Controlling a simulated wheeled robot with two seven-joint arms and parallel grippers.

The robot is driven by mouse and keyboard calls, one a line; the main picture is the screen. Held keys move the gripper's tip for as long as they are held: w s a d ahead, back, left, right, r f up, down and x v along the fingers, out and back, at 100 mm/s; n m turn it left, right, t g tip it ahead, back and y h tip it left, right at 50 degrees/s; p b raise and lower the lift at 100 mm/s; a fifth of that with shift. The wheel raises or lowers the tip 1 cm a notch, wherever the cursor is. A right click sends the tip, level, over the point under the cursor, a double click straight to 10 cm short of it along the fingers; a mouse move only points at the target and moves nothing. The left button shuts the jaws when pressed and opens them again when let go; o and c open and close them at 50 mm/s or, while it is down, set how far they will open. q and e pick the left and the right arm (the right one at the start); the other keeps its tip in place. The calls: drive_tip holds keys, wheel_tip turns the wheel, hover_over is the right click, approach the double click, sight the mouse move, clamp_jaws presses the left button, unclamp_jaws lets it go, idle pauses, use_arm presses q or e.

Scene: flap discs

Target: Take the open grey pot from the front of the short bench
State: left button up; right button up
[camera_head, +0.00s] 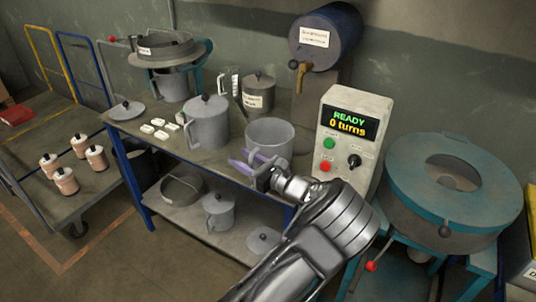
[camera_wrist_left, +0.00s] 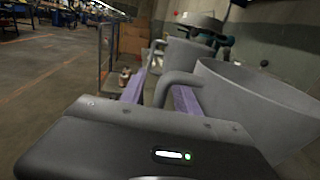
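The open grey pot (camera_head: 270,134) stands upright at the front right of the short bench (camera_head: 215,160), with no lid on it. In the left wrist view the pot (camera_wrist_left: 250,100) fills the right side, and its handle (camera_wrist_left: 172,82) curves out toward the left. My left gripper (camera_head: 252,165) is at the bench's front edge beside the pot. Its purple fingers (camera_wrist_left: 160,93) are apart, with the handle between them. A gap shows between the left finger and the handle; contact on the right finger's side is unclear. My right gripper is in neither view.
A lidded grey pot (camera_head: 208,122) stands left of the open pot, with a labelled can (camera_head: 258,92) behind. A control box (camera_head: 347,135) reading "READY 0 turns" stands close on the right. More pots sit on the lower shelf (camera_head: 190,223).

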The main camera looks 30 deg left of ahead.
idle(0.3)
use_arm(q)
clamp_jaws()
idle(0.6)
